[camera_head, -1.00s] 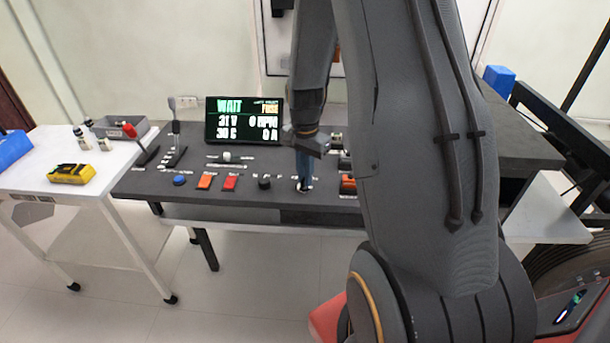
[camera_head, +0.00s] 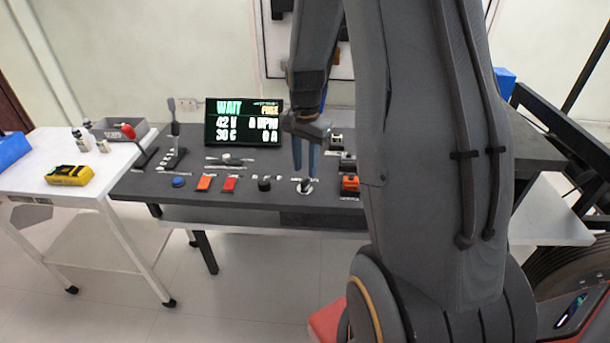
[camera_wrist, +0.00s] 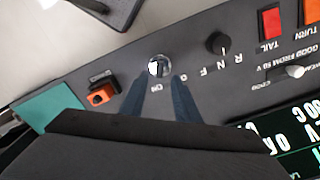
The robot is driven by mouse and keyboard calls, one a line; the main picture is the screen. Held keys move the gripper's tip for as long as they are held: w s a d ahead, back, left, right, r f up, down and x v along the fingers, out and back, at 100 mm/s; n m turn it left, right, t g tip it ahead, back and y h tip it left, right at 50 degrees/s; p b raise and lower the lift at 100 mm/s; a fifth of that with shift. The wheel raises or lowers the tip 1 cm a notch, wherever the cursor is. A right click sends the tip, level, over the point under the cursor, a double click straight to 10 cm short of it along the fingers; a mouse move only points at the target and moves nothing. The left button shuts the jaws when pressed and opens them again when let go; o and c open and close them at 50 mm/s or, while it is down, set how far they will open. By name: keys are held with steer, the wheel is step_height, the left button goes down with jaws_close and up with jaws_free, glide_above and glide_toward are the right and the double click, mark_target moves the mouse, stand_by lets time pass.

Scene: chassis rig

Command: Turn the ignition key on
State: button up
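The ignition key (camera_head: 306,185) stands in a round silver switch near the front edge of the dark console (camera_head: 140,185). In the wrist view the key switch (camera_wrist: 158,67) shows between and just beyond my fingertips, with an ON label beside it. My gripper (camera_head: 305,168) is above the key, pointing down, with a gap between its blue fingers. In the wrist view my gripper (camera_wrist: 158,82) is open and empty, apart from the key. The display (camera_head: 243,121) reads WAIT, 42 V and 30 C. The key's exact angle is hard to tell.
A black rotary knob (camera_head: 264,185), red switch (camera_head: 230,184), orange switch (camera_head: 205,183) and blue button (camera_head: 179,182) lie left of the key. An orange switch block (camera_head: 350,184) is close on its right. Levers stand further left. A white table (camera_head: 30,180) adjoins the console.

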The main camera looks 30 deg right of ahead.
mark_target(305, 179)
steer(key=shift+r+b, duration=0.3)
steer(key=shift+r, duration=1.45)
steer(key=s+a+r+n+t, duration=0.1)
steer(key=s+a+n, duration=1.2)
steer(key=s+a, duration=0.2)
steer(key=shift+a+r, duration=0.15)
steer(key=shift+r, duration=0.2)
